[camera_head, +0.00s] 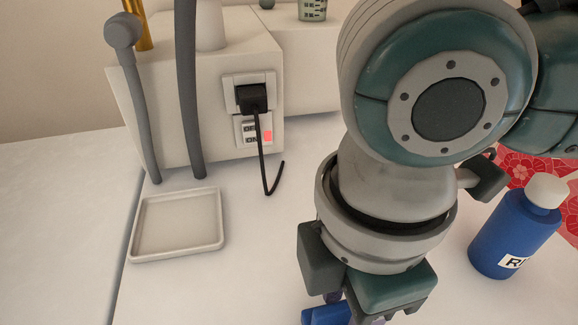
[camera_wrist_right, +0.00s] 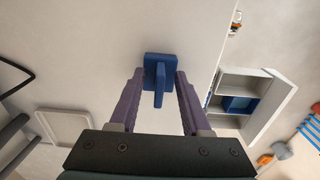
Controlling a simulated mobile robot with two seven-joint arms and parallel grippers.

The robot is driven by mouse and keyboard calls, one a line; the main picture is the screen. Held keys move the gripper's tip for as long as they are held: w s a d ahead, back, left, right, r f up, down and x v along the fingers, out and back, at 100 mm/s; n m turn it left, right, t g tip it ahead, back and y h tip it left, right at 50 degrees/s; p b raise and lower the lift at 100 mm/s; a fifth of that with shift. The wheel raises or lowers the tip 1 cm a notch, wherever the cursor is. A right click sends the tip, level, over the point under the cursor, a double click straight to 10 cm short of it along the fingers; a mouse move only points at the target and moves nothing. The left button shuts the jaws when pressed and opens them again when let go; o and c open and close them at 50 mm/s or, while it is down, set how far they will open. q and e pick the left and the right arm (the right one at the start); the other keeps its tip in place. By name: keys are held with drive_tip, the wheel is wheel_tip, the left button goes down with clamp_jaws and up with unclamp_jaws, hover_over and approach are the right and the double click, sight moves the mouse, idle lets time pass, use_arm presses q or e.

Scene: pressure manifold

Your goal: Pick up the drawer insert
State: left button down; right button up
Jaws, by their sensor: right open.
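A small blue piece with a flat plate and an upright fin, which looks like the drawer insert (camera_wrist_right: 158,88), lies on the white surface in the right wrist view. Its blue edge also shows at the bottom of the head view (camera_head: 326,315), mostly cut off by the frame and my gripper. My right gripper (camera_wrist_right: 159,80) is open, with its purple fingers on either side of the blue piece. I cannot tell whether they touch it. My left gripper is not in view.
A shallow grey tray (camera_head: 178,225) lies left of my right arm. Behind it stands a white machine (camera_head: 205,90) with grey hoses and a black plug cable. A blue bottle (camera_head: 512,235) stands at the right. A white open unit (camera_wrist_right: 262,92) shows in the wrist view.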

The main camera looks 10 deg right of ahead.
drive_tip(key=shift+c, duration=0.4)
clamp_jaws()
drive_tip(key=shift+r, duration=0.1)
